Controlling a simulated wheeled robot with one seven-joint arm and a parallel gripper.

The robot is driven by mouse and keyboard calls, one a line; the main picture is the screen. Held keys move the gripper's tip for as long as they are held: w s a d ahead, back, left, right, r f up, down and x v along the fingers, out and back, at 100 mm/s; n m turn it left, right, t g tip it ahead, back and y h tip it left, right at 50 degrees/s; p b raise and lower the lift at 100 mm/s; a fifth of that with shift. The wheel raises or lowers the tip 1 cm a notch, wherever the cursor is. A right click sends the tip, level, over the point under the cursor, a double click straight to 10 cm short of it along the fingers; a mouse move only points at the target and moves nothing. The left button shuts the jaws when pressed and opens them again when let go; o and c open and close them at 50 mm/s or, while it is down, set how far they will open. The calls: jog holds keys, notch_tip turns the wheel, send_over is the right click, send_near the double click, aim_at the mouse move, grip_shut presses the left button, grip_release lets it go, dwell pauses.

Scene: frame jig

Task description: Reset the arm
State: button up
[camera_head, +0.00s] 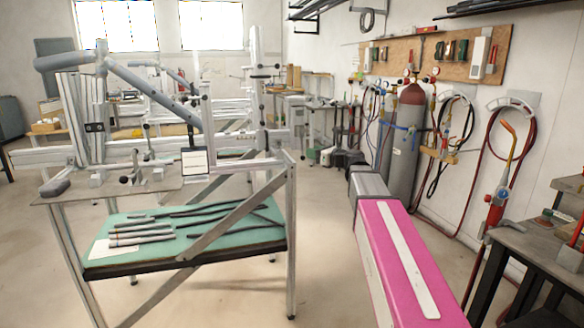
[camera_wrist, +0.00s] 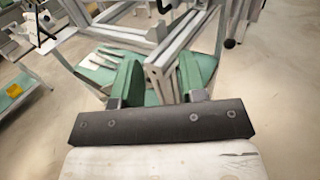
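My gripper (camera_wrist: 160,82) shows in the wrist view with its two green fingers spread apart. Nothing is held between them; a metal profile of the jig stand (camera_wrist: 157,84) shows in the gap, and I cannot tell how far off it is. In the head view my pink arm (camera_head: 400,265) stretches forward from the lower right, beside the jig stand (camera_head: 291,230). The gripper itself cannot be made out there. A grey tube frame (camera_head: 150,88) is mounted on top of the stand.
The stand's green lower shelf (camera_head: 240,239) carries several tubes and a white sheet. Gas cylinders (camera_head: 405,145) and hoses line the right wall. A dark workbench (camera_head: 535,255) stands at the right edge. Bare floor lies between stand and arm.

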jog(key=s+f+n+g+h, duration=0.2)
jog(key=s+f+n, duration=0.2)
jog(key=f, duration=0.4)
jog(key=s+d+f+n+g+h, duration=0.1)
jog(key=s+f+n+g+h, duration=0.1)
jog(key=s+f+n, duration=0.5)
jog(key=s+f+n+g+h, duration=0.2)
jog(key=f, duration=0.8)
jog(key=s+d+f+n+g+h, duration=0.2)
jog(key=s+d+f+n+h, duration=0.2)
jog(key=s+f+n, duration=0.2)
jog(key=s+d+f+n+g+h, duration=0.3)
jog(key=s+d+f+n, duration=0.2)
jog(key=s+f+n, duration=0.2)
notch_tip(320, 180, down, 2)
jog(key=s, duration=0.3)
jog(key=shift+d+f+g+h, duration=0.25)
jog(key=shift+g+h, duration=0.05)
jog(key=shift+h, duration=0.1)
jog(key=shift+w, duration=0.15)
jog(key=shift+c, duration=0.2)
